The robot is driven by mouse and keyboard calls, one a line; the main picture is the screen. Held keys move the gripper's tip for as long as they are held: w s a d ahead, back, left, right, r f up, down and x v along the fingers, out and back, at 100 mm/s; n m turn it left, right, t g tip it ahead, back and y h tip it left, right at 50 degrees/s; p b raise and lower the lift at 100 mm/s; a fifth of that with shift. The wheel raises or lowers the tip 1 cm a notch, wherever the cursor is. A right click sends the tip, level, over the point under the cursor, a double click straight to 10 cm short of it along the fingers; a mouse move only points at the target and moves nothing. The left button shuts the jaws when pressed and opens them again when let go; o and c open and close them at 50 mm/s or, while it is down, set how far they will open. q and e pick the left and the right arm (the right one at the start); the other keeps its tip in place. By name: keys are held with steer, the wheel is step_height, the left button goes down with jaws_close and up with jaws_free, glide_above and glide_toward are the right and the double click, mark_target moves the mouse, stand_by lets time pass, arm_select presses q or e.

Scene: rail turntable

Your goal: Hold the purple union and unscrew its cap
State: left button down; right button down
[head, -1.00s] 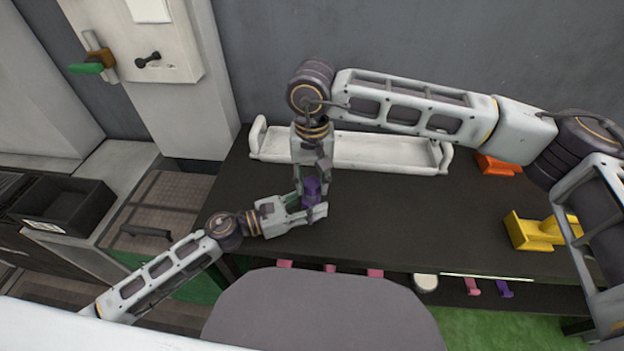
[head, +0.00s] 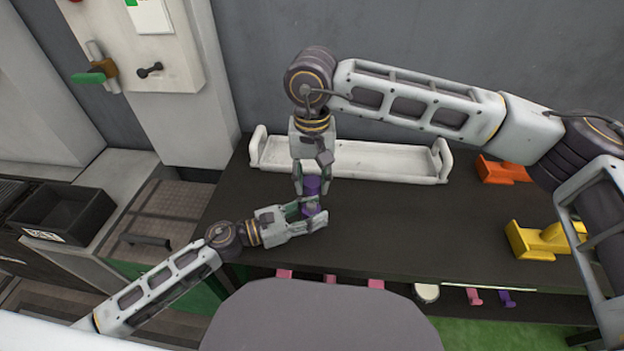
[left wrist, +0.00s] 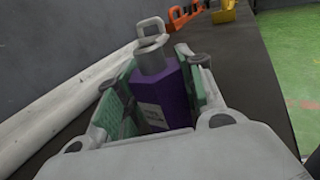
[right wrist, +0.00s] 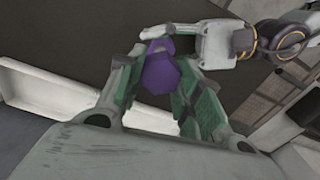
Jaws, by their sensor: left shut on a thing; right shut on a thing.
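The purple union shows in the head view (head: 309,209) between my two grippers, above the dark table. My left gripper (head: 308,216), coming from the left, is shut on its lower part. In the left wrist view, a purple body (left wrist: 165,98) with a grey neck sits between green pads. The seam between cap and body is too small to judge.
A long white tray (head: 385,172) lies behind the grippers. An orange piece (head: 503,170) and a yellow piece (head: 540,241) stand at the right of the dark table (head: 420,215). A grey chair back (head: 318,315) is in front. The table's middle right is clear.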

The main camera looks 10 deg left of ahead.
steer(key=shift+r, duration=0.35)
arm_select(q)
steer(key=c, duration=0.8)
jaws_free()
steer(key=shift+s+a, duration=0.1)
steer(key=shift+a, duration=0.1)
steer(key=shift+v, duration=5.75)
steer(key=shift+a, duration=0.1)
steer(key=shift+r, duration=0.25)
arm_select(e)
steer(key=shift+r, duration=0.25)
